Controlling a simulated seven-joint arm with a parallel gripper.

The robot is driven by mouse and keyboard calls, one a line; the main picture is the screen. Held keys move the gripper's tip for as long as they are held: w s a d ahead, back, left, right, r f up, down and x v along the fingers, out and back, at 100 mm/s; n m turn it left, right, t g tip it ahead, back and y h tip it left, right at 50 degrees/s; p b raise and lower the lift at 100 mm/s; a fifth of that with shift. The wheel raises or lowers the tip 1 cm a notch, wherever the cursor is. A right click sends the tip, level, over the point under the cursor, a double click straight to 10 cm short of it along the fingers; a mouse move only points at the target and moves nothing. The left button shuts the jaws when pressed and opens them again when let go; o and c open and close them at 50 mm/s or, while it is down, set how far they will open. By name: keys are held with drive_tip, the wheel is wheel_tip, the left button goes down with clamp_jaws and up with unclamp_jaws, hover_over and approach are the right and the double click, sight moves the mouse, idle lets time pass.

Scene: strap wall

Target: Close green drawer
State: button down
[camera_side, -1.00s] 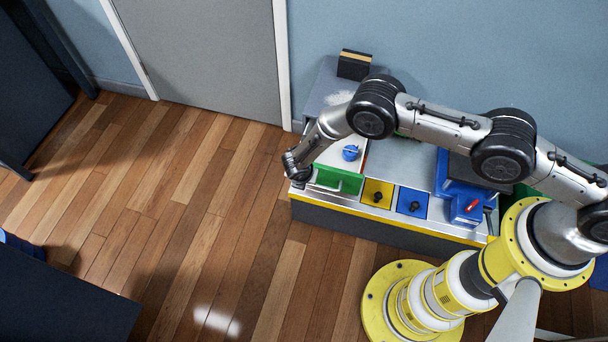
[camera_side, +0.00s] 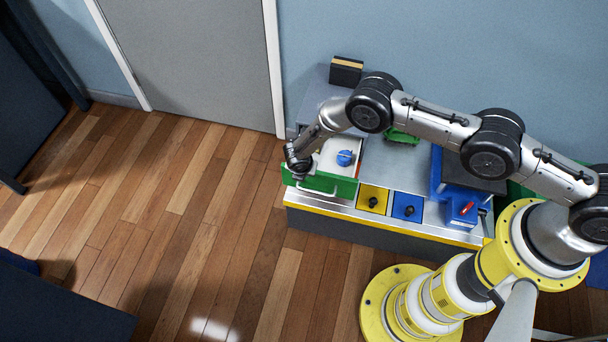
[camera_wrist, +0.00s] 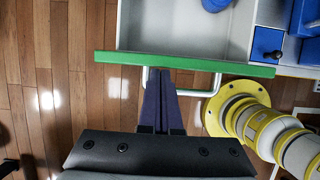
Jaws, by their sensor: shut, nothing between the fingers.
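The green drawer is pulled out. Its green front (camera_side: 335,186) is on the left of the cabinet in the side view, and it crosses the upper part of the wrist view (camera_wrist: 235,68). A pale bar handle (camera_wrist: 216,88) sticks out from the front. The drawer's white tray holds a blue object (camera_side: 345,158). My gripper (camera_side: 297,175) is at the left end of the green front. In the wrist view my gripper's dark fingers (camera_wrist: 160,76) are together and empty. They overlap the handle's left side, with tips close to the front; I cannot tell whether they touch.
A yellow drawer (camera_side: 372,199) and a blue drawer (camera_side: 407,206) sit flush to the right. A blue unit with a red handle (camera_side: 467,208) stands beyond them. A dark box (camera_side: 346,71) sits at the back. The floor in front is clear.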

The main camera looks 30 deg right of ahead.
drive_tip(key=w+d, duration=1.1)
drive_tip(key=shift+w+d, duration=0.35)
drive_tip(key=shift+d, duration=0.05)
drive_tip(key=shift+d, duration=0.1)
drive_tip(key=shift+r, duration=0.1)
